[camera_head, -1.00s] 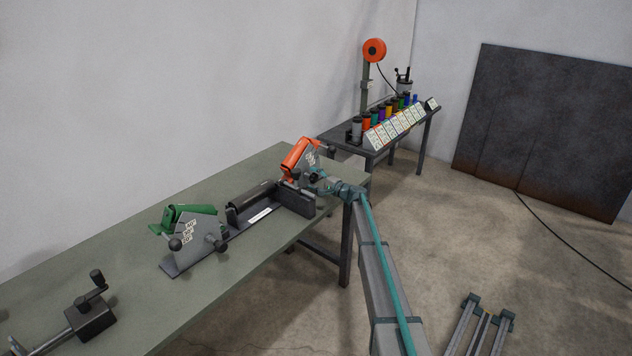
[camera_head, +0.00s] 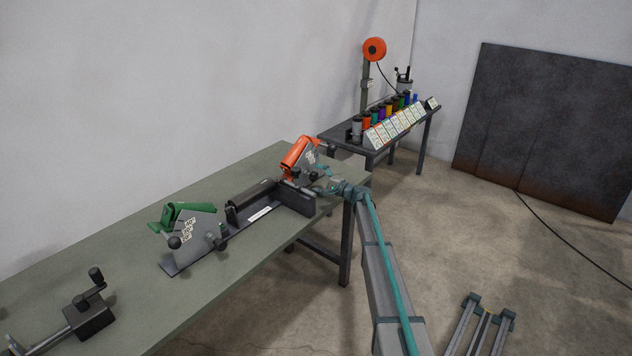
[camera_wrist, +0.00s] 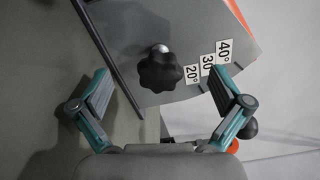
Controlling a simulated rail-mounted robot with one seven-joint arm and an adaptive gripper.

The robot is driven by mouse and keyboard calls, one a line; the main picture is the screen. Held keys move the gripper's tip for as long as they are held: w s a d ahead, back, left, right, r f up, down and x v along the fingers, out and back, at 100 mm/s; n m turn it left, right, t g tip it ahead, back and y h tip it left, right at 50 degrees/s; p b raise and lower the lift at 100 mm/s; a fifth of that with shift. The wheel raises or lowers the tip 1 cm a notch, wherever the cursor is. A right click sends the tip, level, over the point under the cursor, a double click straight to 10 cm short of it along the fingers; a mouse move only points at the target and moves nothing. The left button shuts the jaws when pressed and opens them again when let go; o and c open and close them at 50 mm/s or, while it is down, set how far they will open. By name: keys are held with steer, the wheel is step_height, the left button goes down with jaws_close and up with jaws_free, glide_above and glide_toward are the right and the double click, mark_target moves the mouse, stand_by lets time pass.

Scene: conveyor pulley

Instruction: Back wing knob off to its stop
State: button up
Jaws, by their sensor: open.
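The far wing, an orange trough (camera_head: 297,152) with a grey side plate, stands at the far end of the bench fixture. In the wrist view its grey plate (camera_wrist: 125,30) carries 20°, 30° and 40° labels and a black lobed knob (camera_wrist: 160,72). My gripper (camera_wrist: 158,88) is open, one finger on each side of the knob, with visible gaps to both. In the head view my gripper (camera_head: 326,188) is at the plate's front; the knob cannot be made out there.
The near green wing (camera_head: 188,210) with its own knob (camera_head: 174,242) stands on the same dark base. A roller (camera_head: 252,193) lies between the wings. A crank device (camera_head: 88,312) sits at the bench's near end. The green-grey bench top (camera_head: 110,245) is mostly clear.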

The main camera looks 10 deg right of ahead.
mark_target(316, 177)
steer(key=shift+b+v, duration=1.2)
steer(key=shift+v, duration=1.4)
